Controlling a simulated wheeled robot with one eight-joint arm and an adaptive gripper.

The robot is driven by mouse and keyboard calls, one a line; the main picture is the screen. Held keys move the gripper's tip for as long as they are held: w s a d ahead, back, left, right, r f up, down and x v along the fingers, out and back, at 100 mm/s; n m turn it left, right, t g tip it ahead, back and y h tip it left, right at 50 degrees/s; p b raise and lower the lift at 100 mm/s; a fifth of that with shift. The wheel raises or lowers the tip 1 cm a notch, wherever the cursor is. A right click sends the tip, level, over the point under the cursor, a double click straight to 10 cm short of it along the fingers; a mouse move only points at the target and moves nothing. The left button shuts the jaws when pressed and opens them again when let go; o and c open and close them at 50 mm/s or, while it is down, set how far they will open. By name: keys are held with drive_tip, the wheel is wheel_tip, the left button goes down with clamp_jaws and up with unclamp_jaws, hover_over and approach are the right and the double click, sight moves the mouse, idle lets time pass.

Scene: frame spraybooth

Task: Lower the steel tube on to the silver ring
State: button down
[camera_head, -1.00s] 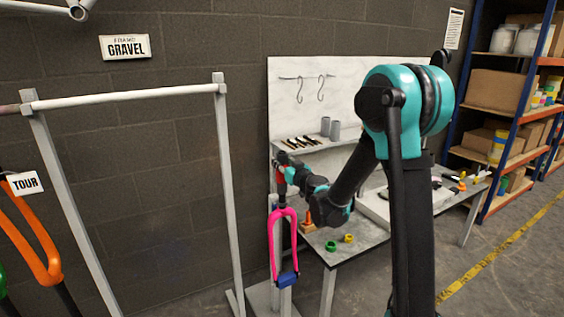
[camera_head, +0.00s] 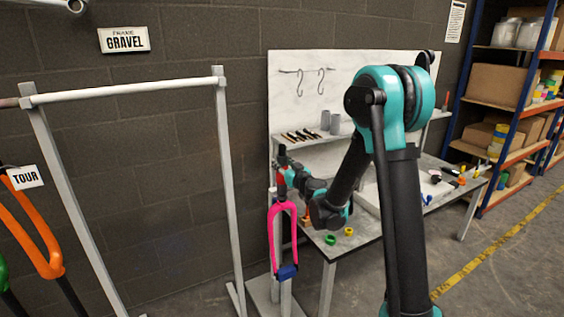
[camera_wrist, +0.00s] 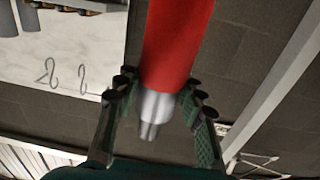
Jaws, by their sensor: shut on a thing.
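My gripper (camera_wrist: 162,100) is shut on the steel tube, which shows in the wrist view as a thick red body (camera_wrist: 176,45) with a stepped silver end (camera_wrist: 157,107) between the fingers. In the head view my gripper (camera_head: 283,167) is small, at the top of the pink fork (camera_head: 277,232) that stands upright at the bench's left end. The red part of the tube (camera_head: 282,155) shows there in line above the fork. The silver ring cannot be made out. I cannot tell the gap between tube and ring.
The bench (camera_head: 370,245) carries a green ring (camera_head: 330,240) and a yellow ring (camera_head: 348,232) near its front edge. Two grey cylinders (camera_head: 330,122) stand on the shelf behind. A white rack frame (camera_head: 232,190) stands close on the left. The wall is behind.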

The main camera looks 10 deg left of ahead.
drive_tip(key=shift+f, duration=0.45)
idle(0.7)
